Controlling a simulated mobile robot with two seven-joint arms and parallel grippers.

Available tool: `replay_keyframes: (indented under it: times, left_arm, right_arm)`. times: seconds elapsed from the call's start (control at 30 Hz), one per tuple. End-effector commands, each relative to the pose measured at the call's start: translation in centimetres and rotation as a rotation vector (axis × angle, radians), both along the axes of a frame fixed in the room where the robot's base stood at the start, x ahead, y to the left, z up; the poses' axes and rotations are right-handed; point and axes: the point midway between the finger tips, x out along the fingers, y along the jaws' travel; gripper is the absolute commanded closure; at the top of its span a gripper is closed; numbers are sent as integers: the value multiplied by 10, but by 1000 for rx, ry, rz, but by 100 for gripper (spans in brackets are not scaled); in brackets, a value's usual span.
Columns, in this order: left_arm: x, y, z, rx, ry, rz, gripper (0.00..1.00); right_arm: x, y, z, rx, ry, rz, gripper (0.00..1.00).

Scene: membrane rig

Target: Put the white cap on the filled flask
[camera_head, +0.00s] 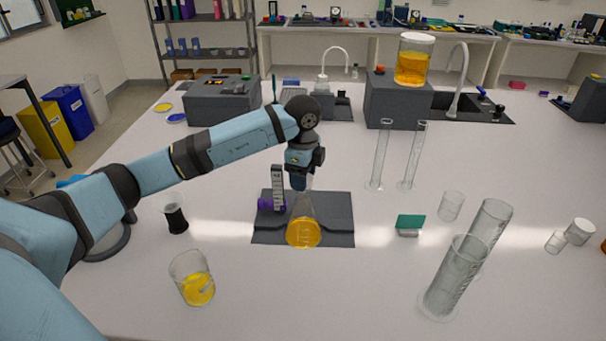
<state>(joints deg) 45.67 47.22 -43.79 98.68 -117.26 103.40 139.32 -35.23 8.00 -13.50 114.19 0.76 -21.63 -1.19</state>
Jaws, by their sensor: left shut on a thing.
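The filled flask (303,232) is a clear conical flask with orange liquid in its lower part. It stands upright on a dark grey mat (340,205) near the middle of the table. My left gripper (301,187) points straight down at the top of the flask's neck. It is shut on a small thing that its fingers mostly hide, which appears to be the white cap. I cannot tell whether that thing touches the flask's mouth. My right gripper is not in view.
A purple-based upright strip (277,190) stands just left of the flask. A beaker of yellow liquid (198,288), a dark-filled glass (176,220), a green-topped block (409,224) and tall cylinders (446,283) stand around. The table between the mat and the green-topped block is clear.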

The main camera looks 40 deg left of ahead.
Motion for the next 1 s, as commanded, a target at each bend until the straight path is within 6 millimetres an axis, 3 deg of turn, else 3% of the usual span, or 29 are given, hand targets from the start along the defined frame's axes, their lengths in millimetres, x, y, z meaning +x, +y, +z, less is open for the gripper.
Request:
replay_keyframes:
  times: [1.0]
  left_arm:
    - [0, 0, -10, 0, 0, 0, 70]
  right_arm:
    - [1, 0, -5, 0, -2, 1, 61]
